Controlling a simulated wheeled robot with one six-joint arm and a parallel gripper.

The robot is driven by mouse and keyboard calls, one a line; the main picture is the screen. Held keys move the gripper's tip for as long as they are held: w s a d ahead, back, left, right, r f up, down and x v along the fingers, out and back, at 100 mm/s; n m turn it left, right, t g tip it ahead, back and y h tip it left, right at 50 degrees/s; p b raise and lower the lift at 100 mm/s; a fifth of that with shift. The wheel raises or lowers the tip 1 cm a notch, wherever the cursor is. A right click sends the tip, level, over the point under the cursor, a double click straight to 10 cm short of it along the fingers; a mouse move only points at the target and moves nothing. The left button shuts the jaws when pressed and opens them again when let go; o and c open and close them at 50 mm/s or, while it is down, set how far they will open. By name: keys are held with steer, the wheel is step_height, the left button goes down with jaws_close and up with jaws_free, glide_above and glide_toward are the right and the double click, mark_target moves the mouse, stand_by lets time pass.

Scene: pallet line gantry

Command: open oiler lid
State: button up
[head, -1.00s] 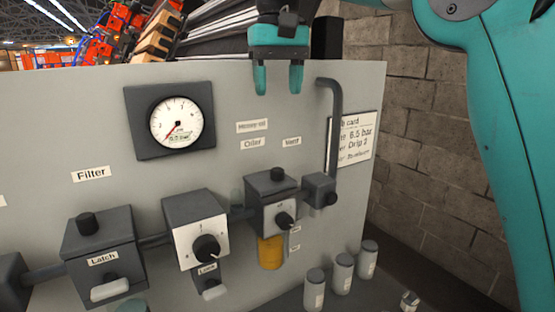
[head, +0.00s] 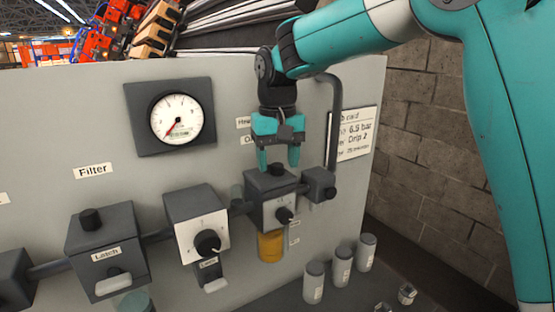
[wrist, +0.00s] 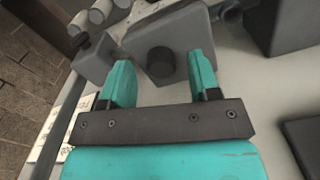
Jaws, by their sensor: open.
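The oiler (head: 269,210) is a grey box on the panel with a dark knob (head: 277,169) on its top lid, a dial on its front and an amber bowl (head: 271,246) below. My gripper (head: 279,160) is open, pointing down just above the oiler's top. In the wrist view the round black knob (wrist: 161,61) shows between and slightly beyond the two teal fingertips (wrist: 160,68), with the grey lid (wrist: 181,70) around it. The fingers do not appear to touch the knob. The lid looks closed.
A pipe (head: 334,130) and a small grey valve block (head: 319,185) stand just right of the oiler. The regulator (head: 197,222) and filter (head: 106,246) are to the left. Several grey canisters (head: 342,266) stand at lower right. A gauge (head: 176,120) is above.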

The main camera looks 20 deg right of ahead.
steer(key=shift+f, duration=0.55)
jaws_close()
steer(key=w+d+p, duration=0.1)
steer(key=d, duration=0.7)
steer(key=shift+w+d, duration=0.2)
steer(key=shift+w, duration=0.2)
steer(key=shift+r, duration=0.1)
jaws_free()
